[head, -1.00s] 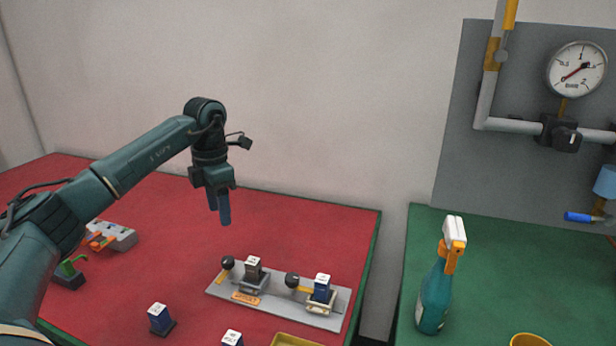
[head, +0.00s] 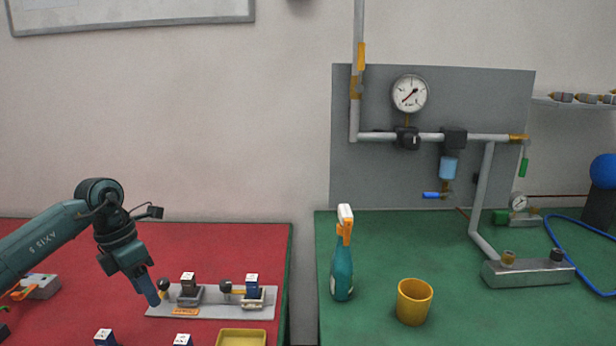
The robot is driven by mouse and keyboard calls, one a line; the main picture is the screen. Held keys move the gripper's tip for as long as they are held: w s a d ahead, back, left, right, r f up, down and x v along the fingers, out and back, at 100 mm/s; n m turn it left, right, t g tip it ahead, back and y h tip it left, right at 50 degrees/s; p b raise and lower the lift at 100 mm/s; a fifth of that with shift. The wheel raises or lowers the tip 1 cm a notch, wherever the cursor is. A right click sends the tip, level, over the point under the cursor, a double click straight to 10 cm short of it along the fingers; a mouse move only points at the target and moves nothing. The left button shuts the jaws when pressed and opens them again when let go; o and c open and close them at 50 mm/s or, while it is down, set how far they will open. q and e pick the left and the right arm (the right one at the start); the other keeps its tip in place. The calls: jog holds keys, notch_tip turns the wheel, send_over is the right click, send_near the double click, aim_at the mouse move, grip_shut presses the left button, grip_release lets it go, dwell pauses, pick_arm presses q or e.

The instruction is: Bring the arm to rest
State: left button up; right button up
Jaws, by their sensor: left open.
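My left gripper (head: 149,290) hangs over the red table at the left, its dark blue fingers tilted down and to the right. It is open, and I see nothing between its fingers. The fingertips appear beside the left end of a grey plate (head: 215,310), near a black-knobbed lever (head: 163,285). I cannot tell whether they touch it. The plate also bears a dark block (head: 188,283) and a blue block (head: 252,283) with white tops in holders. My right gripper is out of view.
A yellow tray (head: 241,338) and two small blocks lie at the red table's front. A gap separates it from the green table, which holds a teal spray bottle (head: 342,265), a yellow cup (head: 413,302) and a metal manifold (head: 528,273). A gauge (head: 409,93) and pipes hang behind.

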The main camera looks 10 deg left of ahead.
pick_arm(q)
jog(key=d+f+h, duration=0.4)
jog(key=d+f, duration=0.1)
jog(key=d, duration=0.6)
jog(key=s+d+r+n+t+h+p, duration=0.25)
jog(key=d+n+h, duration=0.3)
jog(key=d, duration=0.45)
jog(key=s+d+r+n+t+h+p, duration=0.1)
jog(key=s+d+n+t+h, duration=0.35)
jog(key=d+h, duration=0.4)
jog(key=s+a+f+n+t+y+p, duration=0.1)
jog(key=s+f+n+y, duration=0.3)
jog(key=n, duration=0.6)
jog(key=s+a+f+n+t+y+p, duration=0.1)
jog(key=s+a+f+n+y, duration=0.3)
jog(key=f+n+y, duration=0.3)
jog(key=s+a+f+n+t+y+p, duration=0.1)
jog(key=s+f+n+y, duration=0.4)
jog(key=n, duration=0.7)
jog(key=shift+s+a+f+n+y, duration=0.4)
jog(key=shift+s+a+f, duration=0.1)
jog(key=shift+a, duration=0.25)
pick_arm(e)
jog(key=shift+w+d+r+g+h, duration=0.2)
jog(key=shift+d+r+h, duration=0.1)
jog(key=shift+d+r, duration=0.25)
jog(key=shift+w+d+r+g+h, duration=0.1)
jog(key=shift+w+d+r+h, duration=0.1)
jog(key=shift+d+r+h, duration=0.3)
